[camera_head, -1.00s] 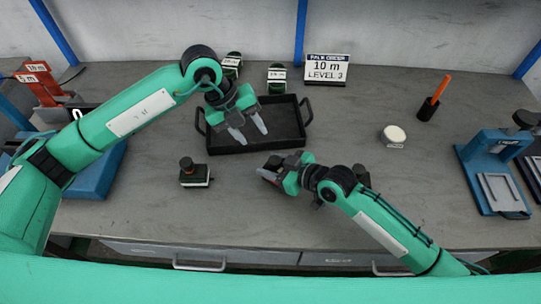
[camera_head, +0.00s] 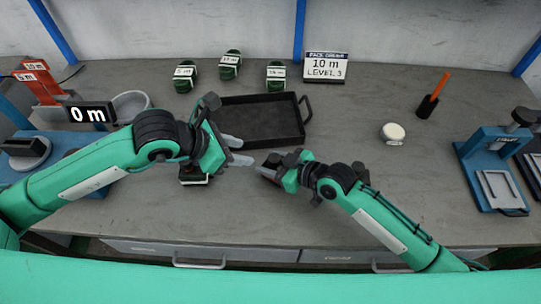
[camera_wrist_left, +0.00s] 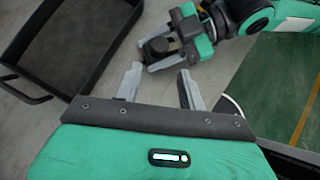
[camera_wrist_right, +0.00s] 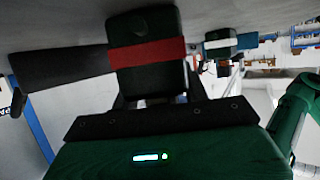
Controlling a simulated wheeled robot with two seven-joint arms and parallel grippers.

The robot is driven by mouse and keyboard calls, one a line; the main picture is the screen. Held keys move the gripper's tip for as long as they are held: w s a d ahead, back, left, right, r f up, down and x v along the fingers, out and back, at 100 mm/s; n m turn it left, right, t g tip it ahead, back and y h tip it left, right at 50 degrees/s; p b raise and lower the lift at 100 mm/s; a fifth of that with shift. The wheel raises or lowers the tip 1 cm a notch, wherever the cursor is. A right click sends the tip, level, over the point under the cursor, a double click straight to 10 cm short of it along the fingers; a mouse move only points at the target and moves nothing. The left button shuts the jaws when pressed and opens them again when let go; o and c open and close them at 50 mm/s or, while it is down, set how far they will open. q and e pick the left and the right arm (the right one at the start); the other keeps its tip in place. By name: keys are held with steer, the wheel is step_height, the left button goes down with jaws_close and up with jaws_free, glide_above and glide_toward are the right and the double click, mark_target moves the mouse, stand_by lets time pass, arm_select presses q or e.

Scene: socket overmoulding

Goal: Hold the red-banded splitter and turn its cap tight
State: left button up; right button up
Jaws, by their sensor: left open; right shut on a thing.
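The red-banded splitter (camera_wrist_right: 148,80) is a dark block with a red band, and fills the middle of the right wrist view. My right gripper (camera_head: 264,172) is shut on it above the table, in front of the black tray. A dark round knob, apparently its cap (camera_wrist_left: 158,46), shows between the right gripper's fingers (camera_wrist_left: 162,55) in the left wrist view. My left gripper (camera_head: 240,152) is open and empty, just left of the right gripper, its fingers pointing towards it. In the left wrist view its fingers (camera_wrist_left: 160,88) stand apart, with a gap to the cap.
A white-banded dark block (camera_head: 195,181) stands on the table, mostly hidden under my left gripper. The black tray (camera_head: 305,125) lies behind both grippers. A white round piece (camera_head: 393,132) and blue fixture (camera_head: 490,170) stand right.

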mark_target(273, 158)
arm_select(q)
steer(key=x, duration=1.1)
steer(key=shift+w+d+f, duration=0.1)
steer(key=shift+d+f, duration=0.15)
steer(key=shift+f, duration=0.05)
steer(key=shift+c, duration=0.2)
steer(key=c, duration=0.7)
